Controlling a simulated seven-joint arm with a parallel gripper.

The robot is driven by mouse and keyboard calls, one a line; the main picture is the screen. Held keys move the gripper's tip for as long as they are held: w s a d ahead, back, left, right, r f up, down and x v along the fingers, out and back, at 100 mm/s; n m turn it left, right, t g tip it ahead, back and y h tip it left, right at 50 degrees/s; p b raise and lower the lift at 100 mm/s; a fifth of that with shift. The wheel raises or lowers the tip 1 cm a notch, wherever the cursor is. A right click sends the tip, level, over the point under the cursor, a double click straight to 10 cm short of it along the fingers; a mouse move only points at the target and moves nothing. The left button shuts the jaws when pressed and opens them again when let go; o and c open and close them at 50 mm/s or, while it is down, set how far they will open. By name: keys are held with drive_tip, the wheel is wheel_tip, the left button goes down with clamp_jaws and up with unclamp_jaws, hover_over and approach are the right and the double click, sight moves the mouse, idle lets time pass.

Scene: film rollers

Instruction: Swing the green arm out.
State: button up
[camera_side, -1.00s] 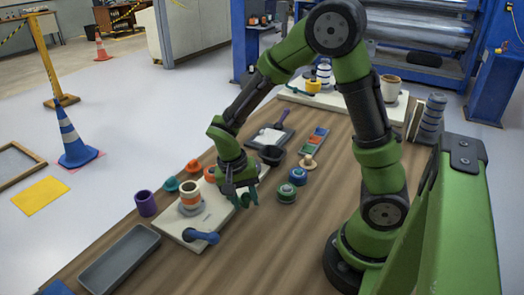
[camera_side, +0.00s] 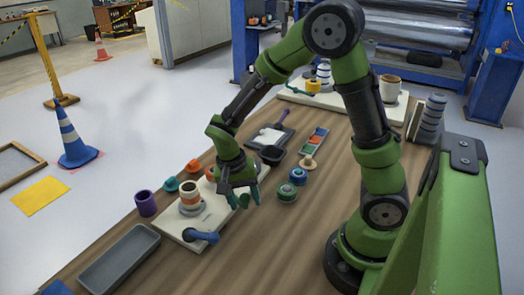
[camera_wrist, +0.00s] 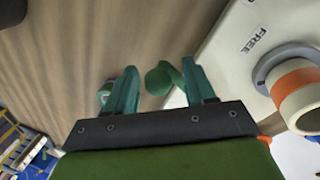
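The green arm (camera_wrist: 158,80) shows in the wrist view as a rounded green end at the edge of the white base (camera_wrist: 232,45). My gripper (camera_wrist: 160,65) is open, with one teal finger on each side of that green end. The right finger is very close to it; I cannot tell whether they touch. In the side view my gripper (camera_side: 245,204) is low at the right edge of the white base (camera_side: 184,234), and it hides most of the green arm. A blue arm (camera_side: 202,237) sticks out at the base's near end.
A white cup with an orange band (camera_side: 190,193) stands on the base. A grey tray (camera_side: 118,258) and purple cup (camera_side: 146,203) lie to the left. Green-and-blue pots (camera_side: 287,192) stand to the right. A second white base (camera_side: 345,105) is at the back.

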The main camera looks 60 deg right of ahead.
drive_tip(key=shift+w+a, duration=0.1)
drive_tip(key=shift+a, duration=0.05)
drive_tip(key=shift+r, duration=0.4)
wheel_tip(320, 180, up, 16)
drive_tip(key=w+a, duration=0.1)
drive_tip(key=w, duration=0.1)
drive_tip(key=shift+w+a+f, duration=0.15)
drive_tip(key=shift+w+a, duration=0.15)
drive_tip(key=shift+a, duration=0.05)
drive_tip(key=s+a+r+n+t+y, duration=0.1)
drive_tip(key=s+r+n+t+y, duration=0.2)
drive_tip(key=s+n+t, duration=0.4)
drive_tip(key=s+t, duration=0.2)
drive_tip(key=s, duration=0.1)
drive_tip(key=shift+a+r+n, duration=0.2)
drive_tip(key=shift+a+n, duration=0.1)
